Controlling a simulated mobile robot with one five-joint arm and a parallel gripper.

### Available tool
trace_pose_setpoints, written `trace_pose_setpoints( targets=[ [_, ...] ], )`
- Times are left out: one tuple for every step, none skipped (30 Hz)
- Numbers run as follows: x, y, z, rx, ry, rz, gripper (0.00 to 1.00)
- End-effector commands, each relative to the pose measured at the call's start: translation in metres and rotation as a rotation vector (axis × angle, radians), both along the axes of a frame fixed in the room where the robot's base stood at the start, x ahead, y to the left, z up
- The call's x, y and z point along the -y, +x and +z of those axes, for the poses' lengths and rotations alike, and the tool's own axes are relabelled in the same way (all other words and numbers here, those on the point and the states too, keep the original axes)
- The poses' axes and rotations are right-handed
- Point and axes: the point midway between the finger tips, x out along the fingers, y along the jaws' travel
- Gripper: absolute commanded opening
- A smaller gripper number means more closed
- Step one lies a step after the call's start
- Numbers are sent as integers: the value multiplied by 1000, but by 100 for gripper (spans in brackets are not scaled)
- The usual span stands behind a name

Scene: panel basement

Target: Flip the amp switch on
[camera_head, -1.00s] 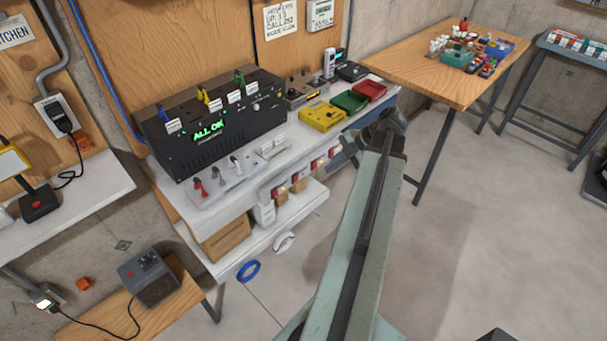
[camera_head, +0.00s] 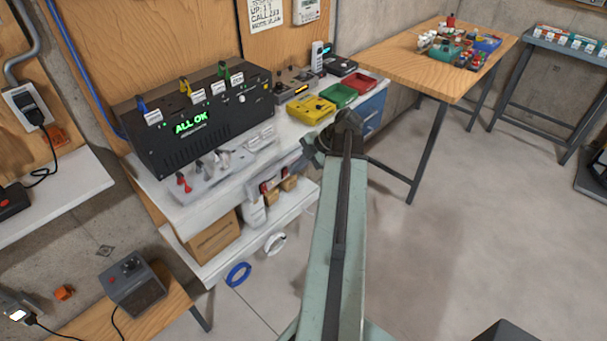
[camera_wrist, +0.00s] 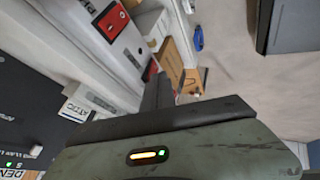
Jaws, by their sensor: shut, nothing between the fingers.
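A row of switches with red parts (camera_head: 266,186) runs along the front edge of the white workbench (camera_head: 185,215). In the wrist view one red rocker (camera_wrist: 113,21) sits on a white strip with printed labels. I cannot read clearly which switch is marked amp, nor tell its position. My gripper (camera_head: 312,155) is at the bench's front edge, near the right end of this row, which my arm partly hides. In the wrist view its dark fingers (camera_wrist: 158,92) are together and empty, apart from the red rocker.
A black unit (camera_head: 205,120) showing "ALL OK" stands on the bench. Yellow (camera_head: 311,109), green (camera_head: 338,95) and red (camera_head: 361,84) trays lie to its right. A grey box with knobs (camera_head: 134,287) sits on a low wooden bench.

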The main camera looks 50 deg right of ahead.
Motion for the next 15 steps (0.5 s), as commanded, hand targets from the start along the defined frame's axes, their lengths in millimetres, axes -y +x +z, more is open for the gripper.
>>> trace_pose_setpoints(
  targets=[
    [1,3,1,0,0,0,0],
    [1,4,1,0,0,0,0],
    [1,4,1,0,0,0,0],
    [0,4,1,0,0,0,0],
    [0,4,1,0,0,0,0],
    [0,4,1,0,1,-1,0],
    [0,4,1,0,1,-1,0],
    [0,4,1,0,1,-1,0],
    [0,4,1,0,1,-1,0],
    [0,4,1,0,1,-1,0],
    [0,4,1,0,1,-1,0],
    [1,5,1,-3,1,-1,0],
    [1,6,2,-9,2,0,0],
    [1,8,4,-20,3,1,0],
    [2,11,6,-42,4,3,0]
  ],
)
